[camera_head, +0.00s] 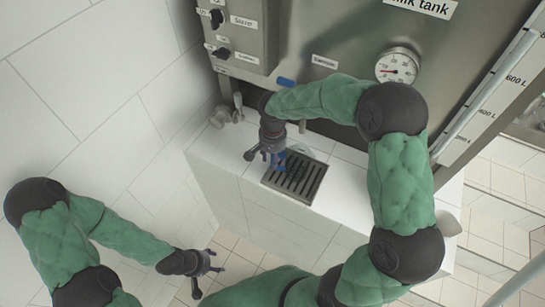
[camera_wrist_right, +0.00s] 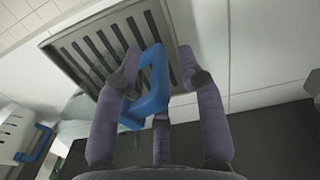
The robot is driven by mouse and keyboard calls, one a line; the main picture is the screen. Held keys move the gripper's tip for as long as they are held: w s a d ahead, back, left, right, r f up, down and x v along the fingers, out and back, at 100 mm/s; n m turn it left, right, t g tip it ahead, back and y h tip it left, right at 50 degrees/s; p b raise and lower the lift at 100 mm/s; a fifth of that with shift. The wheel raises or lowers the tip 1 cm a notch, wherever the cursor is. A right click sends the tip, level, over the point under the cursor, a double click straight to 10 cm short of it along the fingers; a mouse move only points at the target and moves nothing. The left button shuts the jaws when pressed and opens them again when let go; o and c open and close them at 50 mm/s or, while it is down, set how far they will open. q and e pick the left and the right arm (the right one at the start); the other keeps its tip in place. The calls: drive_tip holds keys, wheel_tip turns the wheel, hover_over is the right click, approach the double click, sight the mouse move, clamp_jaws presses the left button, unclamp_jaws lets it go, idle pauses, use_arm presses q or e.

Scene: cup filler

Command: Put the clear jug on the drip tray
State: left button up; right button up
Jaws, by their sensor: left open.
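The clear jug (camera_head: 293,153) shows faintly at the drip tray's back edge, with its blue handle beside my right gripper. The drip tray (camera_head: 283,191) is a dark slatted grate in a light frame, set in the white counter. My right gripper (camera_head: 266,151) is at the jug. In the right wrist view its fingers (camera_wrist_right: 160,80) stand around the blue handle (camera_wrist_right: 155,85); a gap shows on the right side, so a firm grip is unclear. The slats show behind; whether the jug's base touches them is hidden. My left gripper (camera_head: 205,268) is open and empty, low before the counter.
The steel milk tank (camera_head: 340,50) with a round gauge (camera_head: 397,66) rises behind the counter (camera_head: 235,160). A control box with knobs (camera_head: 217,18) is at upper left. A blue lever (camera_head: 286,82) sits on the tank front. The counter left of the tray is clear.

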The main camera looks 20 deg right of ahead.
drive_tip(key=shift+r, duration=0.1)
drive_tip(key=shift+r, duration=0.25)
wheel_tip(320, 180, up, 12)
drive_tip(key=shift+w+f+p, duration=0.1)
drive_tip(key=shift+f+p, duration=0.05)
drive_tip(key=shift+p, duration=0.8)
